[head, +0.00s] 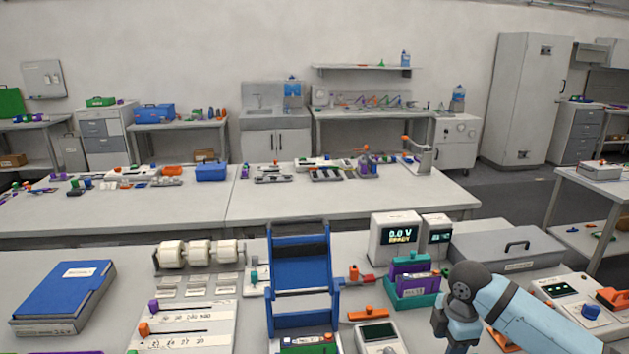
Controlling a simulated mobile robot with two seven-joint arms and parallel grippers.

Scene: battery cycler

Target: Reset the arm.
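My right arm (535,315), light blue with a dark grey joint (474,284), comes in from the lower right. It bends at that joint and its near part runs down to the bottom edge, over the right part of the near bench. Its gripper does not show; the frame's edge cuts off the lower end of the arm. My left arm and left gripper are not in view.
The near bench carries a blue frame stand (300,262), a meter reading 0.0 V (396,240), a teal bin (413,288), a grey case (505,246), a blue binder (64,292) and white rolls (198,252). A second bench (215,211) stands behind.

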